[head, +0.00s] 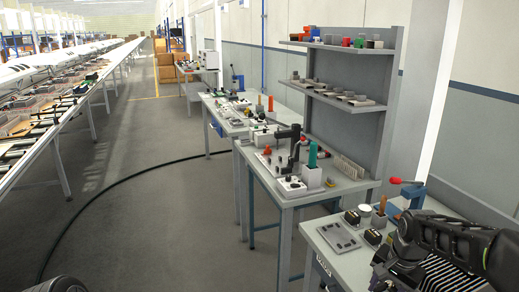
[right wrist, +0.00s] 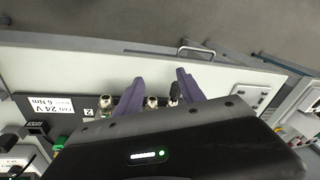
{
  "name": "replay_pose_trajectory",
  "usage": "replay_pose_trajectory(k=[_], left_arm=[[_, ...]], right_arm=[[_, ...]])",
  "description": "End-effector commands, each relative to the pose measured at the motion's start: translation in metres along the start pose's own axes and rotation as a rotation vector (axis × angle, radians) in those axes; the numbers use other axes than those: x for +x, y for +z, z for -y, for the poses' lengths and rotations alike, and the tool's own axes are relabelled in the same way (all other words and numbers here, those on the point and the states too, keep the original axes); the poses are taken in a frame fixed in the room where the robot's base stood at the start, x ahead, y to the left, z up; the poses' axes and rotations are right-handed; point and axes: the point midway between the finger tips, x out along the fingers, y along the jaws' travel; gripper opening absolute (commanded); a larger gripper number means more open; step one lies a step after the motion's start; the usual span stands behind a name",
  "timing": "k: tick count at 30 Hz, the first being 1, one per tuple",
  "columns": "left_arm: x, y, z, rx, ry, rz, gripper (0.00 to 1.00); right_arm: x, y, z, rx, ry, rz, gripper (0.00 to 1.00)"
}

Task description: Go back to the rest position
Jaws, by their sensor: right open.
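My right arm comes in at the lower right of the head view, over the near workbench (head: 335,262). The right gripper shows in the right wrist view (right wrist: 158,82) as two purple fingers spread apart, with nothing held between them. Metal cylindrical fittings (right wrist: 105,101) sit on the bench panel below the fingers, and one shows between them; I cannot tell how far below they are. A black striped part (head: 450,280) lies under my right arm, partly hidden by it. My left gripper is not in view.
A grey plate (head: 338,236) and small black boxes lie on the near bench. A red-knobbed lever (head: 396,181) rises behind them. A shelf rack (head: 385,75) stands beyond, beside more benches. The grey floor (head: 160,200) is open except for a black cable (head: 95,215).

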Motion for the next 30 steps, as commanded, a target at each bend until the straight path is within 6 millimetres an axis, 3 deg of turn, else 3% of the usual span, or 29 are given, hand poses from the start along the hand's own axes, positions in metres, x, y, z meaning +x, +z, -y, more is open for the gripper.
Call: replay_pose_trajectory(k=[5,8,11,15,18,22,26,30], left_arm=[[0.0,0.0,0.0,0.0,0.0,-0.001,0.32],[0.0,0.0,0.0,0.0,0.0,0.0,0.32],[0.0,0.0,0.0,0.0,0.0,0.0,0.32],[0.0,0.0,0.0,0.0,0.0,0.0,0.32],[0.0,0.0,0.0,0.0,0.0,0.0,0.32],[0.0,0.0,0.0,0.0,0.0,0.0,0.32],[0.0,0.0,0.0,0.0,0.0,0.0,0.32],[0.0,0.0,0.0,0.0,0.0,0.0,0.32]], right_arm=[[0.056,0.03,0.038,-0.215,-0.125,-0.022,0.46],[0.105,0.068,0.057,-0.362,-0.204,-0.031,0.46],[0.161,0.129,0.062,-0.508,-0.274,-0.03,0.46],[0.221,0.225,0.038,-0.642,-0.314,0.005,0.46],[0.244,0.29,0.005,-0.687,-0.307,0.067,0.46],[0.255,0.353,-0.035,-0.689,-0.275,0.184,0.46],[0.259,0.39,-0.058,-0.695,-0.251,0.273,0.46],[0.262,0.4,-0.065,-0.694,-0.243,0.301,0.46]])
